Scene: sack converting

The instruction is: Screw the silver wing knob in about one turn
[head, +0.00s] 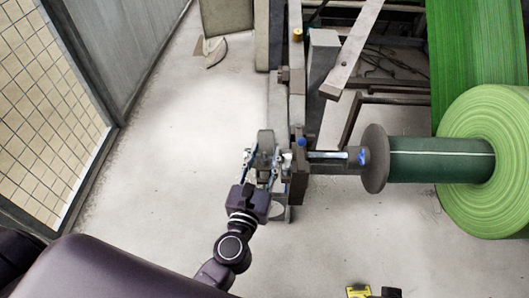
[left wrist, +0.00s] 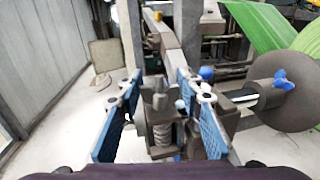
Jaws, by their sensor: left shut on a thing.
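The silver wing knob (left wrist: 158,101) shows in the left wrist view as a grey metal piece above a coil spring (left wrist: 162,133), on the bracket at the end of the roll's shaft. My left gripper (left wrist: 158,92) has its two blue-padded fingers on either side of the knob and is shut on it. In the head view my left gripper (head: 266,163) reaches up from below to the bracket, and its fingers partly hide the knob. The exact contact between pads and knob is hard to see. My right gripper is in neither view.
A dark round flange (head: 374,158) and a green roll (head: 488,160) are right of the bracket. Grey frame beams (head: 352,45) rise behind it. A blue knob (head: 302,143) sits close to the right finger. The pale floor (head: 190,130) at left is clear.

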